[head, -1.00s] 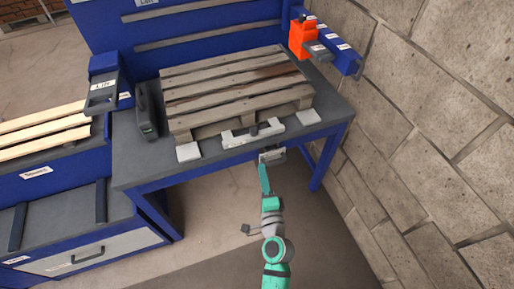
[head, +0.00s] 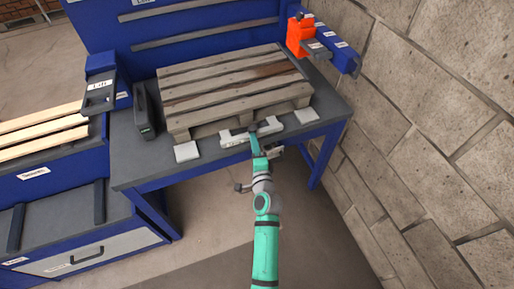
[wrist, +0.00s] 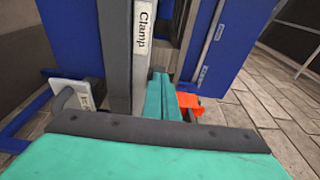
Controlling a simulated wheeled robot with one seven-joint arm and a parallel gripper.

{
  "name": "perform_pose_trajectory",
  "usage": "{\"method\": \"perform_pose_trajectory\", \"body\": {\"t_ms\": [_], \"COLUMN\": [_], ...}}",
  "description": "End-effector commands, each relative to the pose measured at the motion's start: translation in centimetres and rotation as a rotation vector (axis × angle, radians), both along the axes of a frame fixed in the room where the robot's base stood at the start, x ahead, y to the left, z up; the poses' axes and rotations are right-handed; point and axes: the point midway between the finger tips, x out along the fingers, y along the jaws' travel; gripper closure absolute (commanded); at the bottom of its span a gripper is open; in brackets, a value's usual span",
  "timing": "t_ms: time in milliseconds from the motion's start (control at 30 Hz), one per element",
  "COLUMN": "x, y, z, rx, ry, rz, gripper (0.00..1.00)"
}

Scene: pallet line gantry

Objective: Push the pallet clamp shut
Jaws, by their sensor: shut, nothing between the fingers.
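The clamp (head: 235,138) is a pale bar with a dark knob at the front edge of the grey bench, in front of the wooden pallet (head: 230,88). In the wrist view a grey bar labelled "Clamp" (wrist: 143,28) runs up beside my fingers. My gripper (head: 256,134) is at the right part of the clamp in the head view and partly covers it. Its teal fingers also show in the wrist view (wrist: 158,95), shut and empty, close beside the labelled bar. I cannot tell whether they touch it.
White pads (head: 187,151) lie on the bench front by the pallet's corners. An orange unit (head: 299,36) is at the back right. A block wall (head: 430,110) closes the right side. Floor is free before the bench.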

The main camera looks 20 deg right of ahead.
Motion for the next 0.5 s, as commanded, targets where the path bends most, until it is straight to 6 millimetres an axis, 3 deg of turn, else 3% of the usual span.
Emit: {"method": "perform_pose_trajectory", "body": {"t_ms": [500], "x": [0.67], "y": [-0.62], "z": [0.01], "rx": [-0.002], "ry": [0.0], "rz": [-0.008], "gripper": [1.0]}}
